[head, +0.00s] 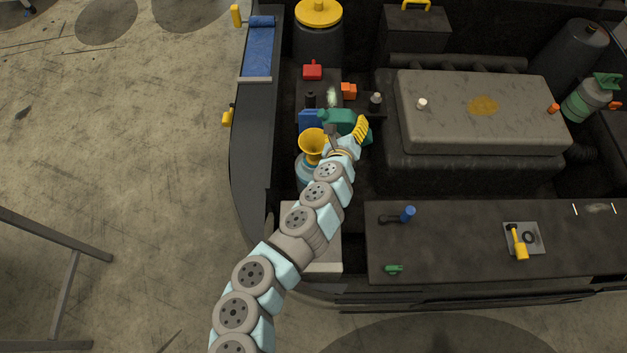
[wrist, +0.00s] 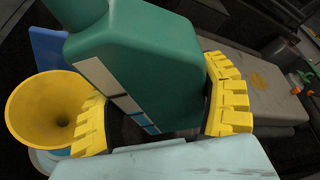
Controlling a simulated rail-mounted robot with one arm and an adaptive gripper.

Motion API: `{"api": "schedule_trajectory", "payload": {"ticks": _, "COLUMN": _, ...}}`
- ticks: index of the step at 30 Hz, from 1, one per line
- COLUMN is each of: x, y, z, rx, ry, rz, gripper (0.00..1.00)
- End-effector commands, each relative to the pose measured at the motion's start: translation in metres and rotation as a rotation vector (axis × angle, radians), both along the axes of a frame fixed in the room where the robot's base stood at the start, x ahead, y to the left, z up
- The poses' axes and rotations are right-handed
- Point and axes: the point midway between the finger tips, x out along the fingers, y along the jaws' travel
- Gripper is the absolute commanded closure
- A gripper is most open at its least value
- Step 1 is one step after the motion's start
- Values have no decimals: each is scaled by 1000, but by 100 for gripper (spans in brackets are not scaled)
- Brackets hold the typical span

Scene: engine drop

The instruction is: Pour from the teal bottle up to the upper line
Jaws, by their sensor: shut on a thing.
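My gripper (wrist: 160,112) is shut on the teal bottle (wrist: 150,55), with a yellow ribbed finger on each side of its body. In the head view the teal bottle (head: 340,118) lies tilted, its neck end to the left, above the yellow funnel (head: 313,142). The funnel also shows in the wrist view (wrist: 38,108), left of the gripper, on a pale blue-grey container (head: 304,170). The bottle's mouth is out of the wrist frame. No liquid stream is visible. The level lines cannot be made out.
A blue box (head: 311,119) stands behind the funnel. Red (head: 312,70) and orange (head: 348,90) caps lie further back. The large grey engine cover (head: 480,135) is to the right. A dark bench (head: 460,235) with small tools lies at the front right.

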Motion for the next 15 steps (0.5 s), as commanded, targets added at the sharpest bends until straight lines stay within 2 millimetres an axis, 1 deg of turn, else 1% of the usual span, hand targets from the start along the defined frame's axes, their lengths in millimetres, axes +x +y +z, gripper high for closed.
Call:
{"api": "schedule_trajectory", "payload": {"ticks": 2, "x": 0, "y": 0, "z": 0, "rx": -1, "ry": -1, "rz": 0, "gripper": 65}}
{"api": "schedule_trajectory", "payload": {"ticks": 3, "x": 0, "y": 0, "z": 1, "rx": -2, "ry": -2, "rz": -1, "gripper": 33}}
{"api": "schedule_trajectory", "payload": {"ticks": 5, "x": 0, "y": 0, "z": 1, "rx": -2, "ry": -2, "rz": -1, "gripper": 50}}
{"api": "schedule_trajectory", "payload": {"ticks": 6, "x": 0, "y": 0, "z": 1, "rx": -3, "ry": -1, "rz": 0, "gripper": 62}}
{"api": "schedule_trajectory", "payload": {"ticks": 7, "x": 0, "y": 0, "z": 1, "rx": -3, "ry": -1, "rz": 0, "gripper": 65}}
{"api": "schedule_trajectory", "payload": {"ticks": 11, "x": 0, "y": 0, "z": 1, "rx": -3, "ry": -1, "rz": 0, "gripper": 65}}
{"api": "schedule_trajectory", "payload": {"ticks": 15, "x": 0, "y": -1, "z": 7, "rx": -3, "ry": -1, "rz": 0, "gripper": 65}}
